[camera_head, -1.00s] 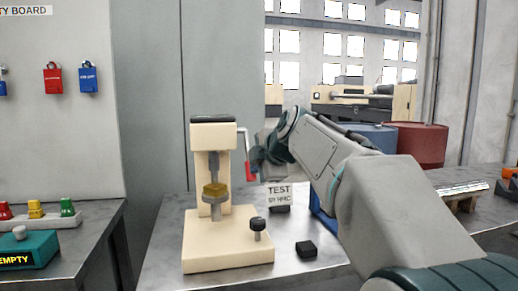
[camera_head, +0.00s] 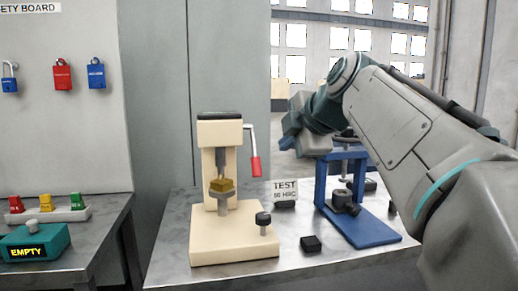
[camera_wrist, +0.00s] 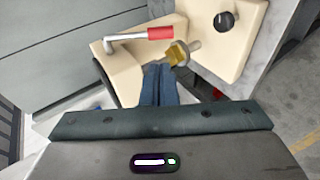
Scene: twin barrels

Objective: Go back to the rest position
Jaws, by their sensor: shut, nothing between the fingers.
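My gripper (camera_wrist: 160,70) is shut and empty, its two dark blue fingers together in the wrist view. In the head view my arm reaches in from the right, and its wrist end hangs above the bench between the cream tester and the blue press. The cream hardness tester (camera_head: 234,250) stands upright on the bench with a brass-coloured block (camera_head: 222,185) on its anvil. Its red-handled lever (camera_head: 256,166) hangs down at its right side. In the wrist view the red handle (camera_wrist: 160,33) and the brass block (camera_wrist: 177,53) lie beyond my fingertips, seemingly apart from them.
A blue press (camera_head: 372,232) stands right of the tester, partly behind my arm. A TEST sign (camera_head: 285,188) and a small black block (camera_head: 311,244) are on the metal bench (camera_head: 170,250). A teal EMPTY box (camera_head: 50,240) sits on the left table. Padlocks hang on the wall board.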

